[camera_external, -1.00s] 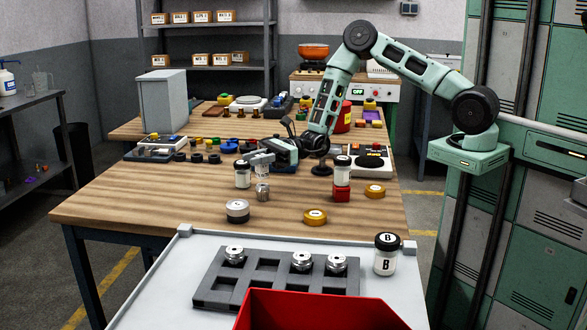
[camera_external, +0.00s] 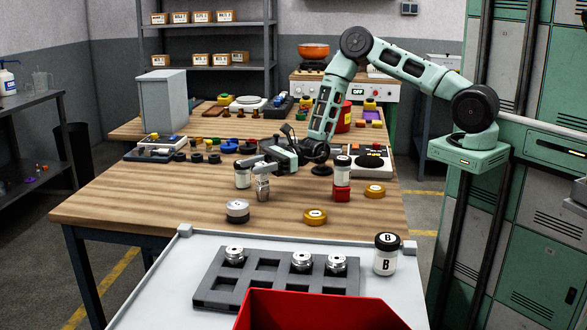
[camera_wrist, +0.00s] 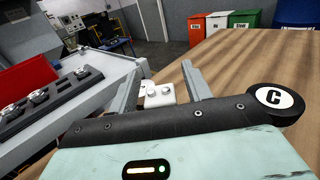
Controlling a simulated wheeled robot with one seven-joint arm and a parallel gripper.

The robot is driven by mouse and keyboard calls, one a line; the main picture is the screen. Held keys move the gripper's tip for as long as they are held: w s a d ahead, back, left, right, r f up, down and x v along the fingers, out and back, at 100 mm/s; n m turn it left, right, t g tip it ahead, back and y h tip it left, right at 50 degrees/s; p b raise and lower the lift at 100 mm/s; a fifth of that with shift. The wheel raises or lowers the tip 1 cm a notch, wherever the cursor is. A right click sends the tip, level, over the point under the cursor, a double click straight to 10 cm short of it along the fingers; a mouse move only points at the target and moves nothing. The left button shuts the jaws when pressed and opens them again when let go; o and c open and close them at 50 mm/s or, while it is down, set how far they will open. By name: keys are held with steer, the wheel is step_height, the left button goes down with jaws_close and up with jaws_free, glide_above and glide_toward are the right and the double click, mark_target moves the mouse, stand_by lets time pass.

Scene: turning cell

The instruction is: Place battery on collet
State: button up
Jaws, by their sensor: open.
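The battery, a small pale block with two round silver terminals on top (camera_wrist: 160,96), shows between my fingers in the wrist view. In the external view the battery (camera_external: 263,181) stands upright on the small silver collet (camera_external: 262,194) on the wooden table, appearing to rest on it. My gripper (camera_external: 258,166) is open around the battery's upper part, pointing towards the front left. In the wrist view its two grey fingers (camera_wrist: 163,82) stand apart on either side of the battery, with gaps visible. The collet is hidden in the wrist view.
A black-lidded white jar (camera_external: 242,178) stands close left of the collet; its lid marked C shows in the wrist view (camera_wrist: 275,98). Another jar (camera_external: 342,175) stands on a red block to the right. A silver-black puck (camera_external: 237,211) and gold rings (camera_external: 315,217) lie nearer.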

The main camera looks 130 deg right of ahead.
steer(key=s+b, duration=0.2)
steer(key=s, duration=1)
steer(key=shift+b, duration=0.35)
